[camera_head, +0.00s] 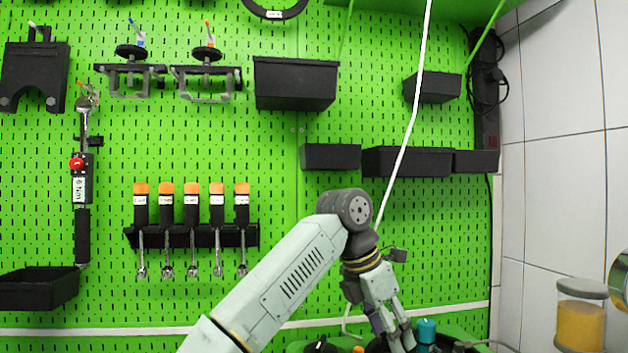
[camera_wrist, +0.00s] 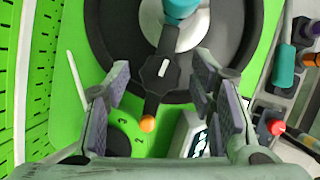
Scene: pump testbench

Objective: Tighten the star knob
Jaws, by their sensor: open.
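In the wrist view my gripper (camera_wrist: 160,72) is open, with one pad on each side of the picture. A black lever-like part (camera_wrist: 156,84) with a white mark shows between the fingers, and an orange ball (camera_wrist: 147,124) is at its near end. A teal knob (camera_wrist: 181,7) is cut by the top edge, above a pale round hub inside a dark ring. I cannot tell for sure which part is the star knob. In the head view my gripper (camera_head: 394,332) points down beside a teal knob (camera_head: 426,330); its contact with anything is hidden.
A green dial (camera_wrist: 128,128) with numerals and a small display (camera_wrist: 191,134) lie near the fingers. A rack at right holds a teal handle (camera_wrist: 284,65) and a red-tipped part (camera_wrist: 276,127). A green pegboard (camera_head: 270,140) with tools and black bins stands behind; a jar (camera_head: 581,318) is at right.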

